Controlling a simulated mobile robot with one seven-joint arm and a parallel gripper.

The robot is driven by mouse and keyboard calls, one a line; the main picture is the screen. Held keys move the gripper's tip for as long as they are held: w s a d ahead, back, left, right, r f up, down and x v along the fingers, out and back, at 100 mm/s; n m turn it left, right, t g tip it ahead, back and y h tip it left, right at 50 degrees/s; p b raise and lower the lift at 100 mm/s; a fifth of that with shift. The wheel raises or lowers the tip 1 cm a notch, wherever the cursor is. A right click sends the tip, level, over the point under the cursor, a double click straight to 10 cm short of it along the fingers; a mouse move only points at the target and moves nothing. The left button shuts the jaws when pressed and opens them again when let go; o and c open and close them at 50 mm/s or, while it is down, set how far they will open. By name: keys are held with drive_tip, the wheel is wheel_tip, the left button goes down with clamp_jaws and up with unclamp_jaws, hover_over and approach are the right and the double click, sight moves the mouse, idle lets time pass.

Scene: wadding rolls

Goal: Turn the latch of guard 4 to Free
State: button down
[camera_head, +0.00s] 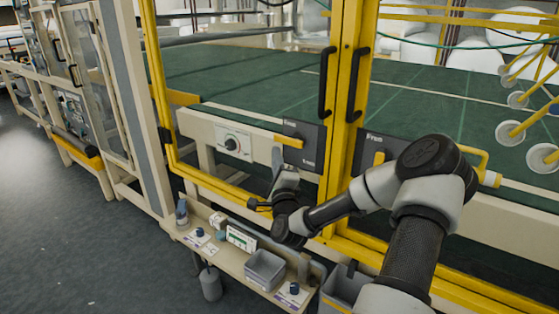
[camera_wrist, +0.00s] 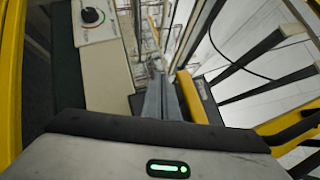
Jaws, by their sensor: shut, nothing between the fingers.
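A yellow latch lever (camera_head: 290,141) lies nearly level, pointing left, on a dark plate (camera_head: 312,134) at the left guard door. In the wrist view the lever (camera_wrist: 192,98) is just right of my fingers, with its dark lettered plate (camera_wrist: 208,100) beyond. My gripper (camera_head: 277,152) is shut and empty, pointing up near the lever's left end; its fingers also show in the wrist view (camera_wrist: 158,85). I cannot tell whether they touch the lever. Guard numbers are not readable.
A selector knob box (camera_head: 233,143) sits left of the latch. Black door handles (camera_head: 326,82) rise above on yellow posts. Below is a shelf (camera_head: 230,259) with a grey bin (camera_head: 265,269) and small items. The dark floor at left is clear.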

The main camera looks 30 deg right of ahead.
drive_tip(key=shift+w+a+r, duration=0.1)
drive_tip(key=shift+w+r, duration=0.15)
drive_tip(key=shift+r, duration=0.05)
drive_tip(key=shift+f, duration=0.15)
idle(0.5)
